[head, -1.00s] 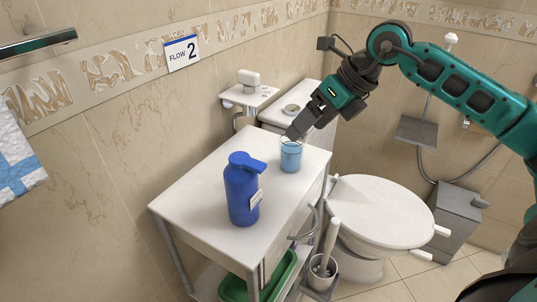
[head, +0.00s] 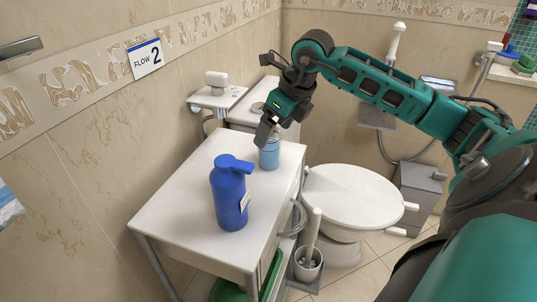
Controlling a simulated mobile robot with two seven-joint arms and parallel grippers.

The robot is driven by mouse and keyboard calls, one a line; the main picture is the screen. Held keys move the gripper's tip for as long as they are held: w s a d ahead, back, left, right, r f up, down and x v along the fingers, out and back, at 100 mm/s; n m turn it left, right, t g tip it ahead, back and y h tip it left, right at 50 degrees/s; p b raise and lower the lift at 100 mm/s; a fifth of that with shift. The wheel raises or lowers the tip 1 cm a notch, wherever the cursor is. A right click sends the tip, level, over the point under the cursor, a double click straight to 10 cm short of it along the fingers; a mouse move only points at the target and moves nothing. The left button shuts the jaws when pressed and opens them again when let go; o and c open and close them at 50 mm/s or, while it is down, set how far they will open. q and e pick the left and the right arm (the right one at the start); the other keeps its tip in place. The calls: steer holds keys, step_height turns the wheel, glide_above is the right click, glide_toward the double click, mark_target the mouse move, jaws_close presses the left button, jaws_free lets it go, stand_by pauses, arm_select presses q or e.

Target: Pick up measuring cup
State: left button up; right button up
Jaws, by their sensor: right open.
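The measuring cup, a small light-blue cup (head: 269,156), stands upright on the white cart top near its far right corner. My right gripper (head: 265,137) is open and points down at the cup from above. Its fingers overlap the cup's upper left rim in the head view. Whether they touch the cup or reach inside it cannot be told. My left gripper is not in view.
A blue pump bottle (head: 229,193) stands on the white cart (head: 180,212), nearer than the cup. A toilet (head: 352,195) is to the right, with a brush holder (head: 308,263) before it. The cart's left part is clear.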

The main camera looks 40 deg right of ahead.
mark_target(269, 151)
steer(key=x, duration=0.5)
steer(key=shift+a+f, duration=0.35)
steer(key=shift+c, duration=0.2)
steer(key=c, duration=1.1)
steer(key=shift+r, duration=0.1)
steer(key=shift+r, duration=0.1)
